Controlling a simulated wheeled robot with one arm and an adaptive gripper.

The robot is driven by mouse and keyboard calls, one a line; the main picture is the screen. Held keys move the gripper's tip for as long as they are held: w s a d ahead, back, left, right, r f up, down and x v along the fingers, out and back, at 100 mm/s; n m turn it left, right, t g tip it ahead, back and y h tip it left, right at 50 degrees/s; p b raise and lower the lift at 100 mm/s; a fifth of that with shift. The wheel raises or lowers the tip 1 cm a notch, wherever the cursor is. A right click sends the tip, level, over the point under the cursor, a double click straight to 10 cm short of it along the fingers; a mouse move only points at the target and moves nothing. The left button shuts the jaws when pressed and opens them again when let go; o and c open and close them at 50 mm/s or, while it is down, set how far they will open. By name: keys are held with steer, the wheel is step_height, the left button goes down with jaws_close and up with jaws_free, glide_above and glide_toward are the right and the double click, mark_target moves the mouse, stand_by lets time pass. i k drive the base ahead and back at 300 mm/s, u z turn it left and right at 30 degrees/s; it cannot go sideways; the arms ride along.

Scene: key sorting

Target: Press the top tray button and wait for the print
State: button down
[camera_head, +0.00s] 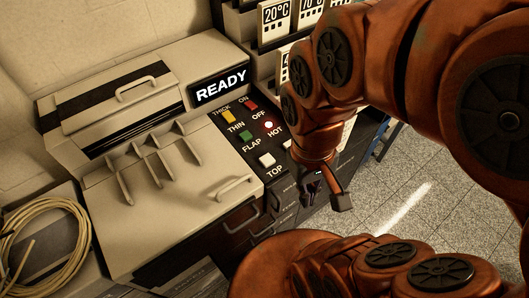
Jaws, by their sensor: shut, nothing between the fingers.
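A beige printer-like machine (160,235) fills the left and middle of the view. Also on the panel are a yellow button (228,117), a green button (246,136), a red button (251,106) and a lit lamp (268,125). The display (221,86) reads READY. My gripper (322,195) is shut and empty, pointing down right of the TOP label, apart from the white button.
Dark labelled drawer fronts (290,190) lie below the panel, close to my gripper. A coiled cable (45,245) lies at the left. Temperature cards (275,20) hang at the back. Tiled floor (400,190) is open at the right. My orange arm covers much of the right side.

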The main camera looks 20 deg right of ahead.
mark_target(267, 160)
steer(key=z, duration=2.35)
steer(key=k, duration=1.65)
steer(key=u, duration=2.25)
